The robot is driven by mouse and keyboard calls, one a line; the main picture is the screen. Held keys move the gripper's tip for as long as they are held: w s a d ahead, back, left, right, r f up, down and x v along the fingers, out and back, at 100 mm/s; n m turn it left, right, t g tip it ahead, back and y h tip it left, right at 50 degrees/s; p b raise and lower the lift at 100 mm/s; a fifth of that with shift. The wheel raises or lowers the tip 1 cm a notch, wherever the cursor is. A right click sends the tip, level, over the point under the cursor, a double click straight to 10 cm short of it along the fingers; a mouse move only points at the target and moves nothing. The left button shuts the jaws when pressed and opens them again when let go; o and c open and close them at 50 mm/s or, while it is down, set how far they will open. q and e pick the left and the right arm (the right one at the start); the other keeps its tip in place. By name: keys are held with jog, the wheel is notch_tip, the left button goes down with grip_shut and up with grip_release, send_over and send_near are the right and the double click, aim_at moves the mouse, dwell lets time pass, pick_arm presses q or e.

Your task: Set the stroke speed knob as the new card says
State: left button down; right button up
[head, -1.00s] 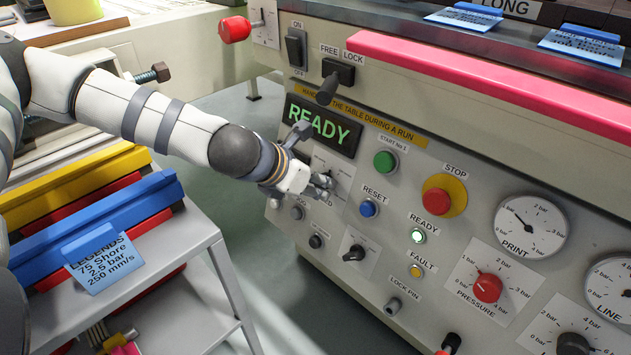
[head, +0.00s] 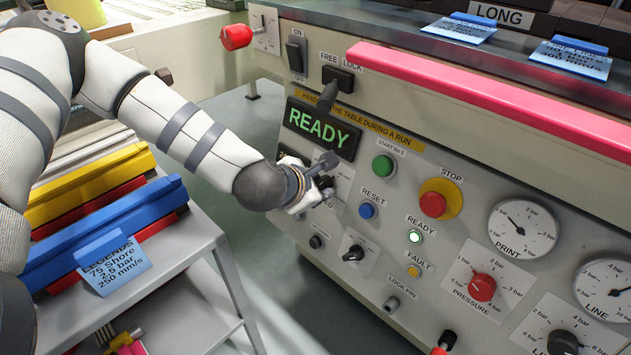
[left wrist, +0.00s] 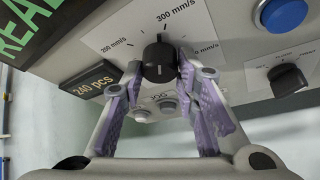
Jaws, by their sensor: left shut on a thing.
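The stroke speed knob (left wrist: 159,62) is black, on a white dial plate marked 200 mm/s at left and 300 mm/s at top; the right label is partly hidden. My left gripper (left wrist: 160,78) is shut on this knob, a finger on each side. In the head view my left gripper (head: 318,185) reaches the panel below the READY display and hides most of the dial. A blue card (head: 118,270) on the cart at left reads LEGENDS, 75 Shore, 2.5 bar, 250 mm/s. My right gripper is not in view.
Close by are the green start button (head: 384,165), the blue reset button (head: 367,210) and the red stop button (head: 433,204). A pressure knob (head: 482,287) is further right. Two more blue cards (head: 458,29) lie on the machine's top. The cart (head: 190,285) stands below my left arm.

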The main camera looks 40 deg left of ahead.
pick_arm(q)
jog(key=shift+m+y, duration=0.4)
jog(key=shift+m, duration=0.2)
jog(key=shift+p, duration=0.3)
jog(key=c, duration=1.2)
grip_release()
jog(key=shift+c, duration=0.2)
jog(key=v, duration=0.7)
jog(key=shift+s+d, duration=0.15)
jog(key=shift+s, duration=0.2)
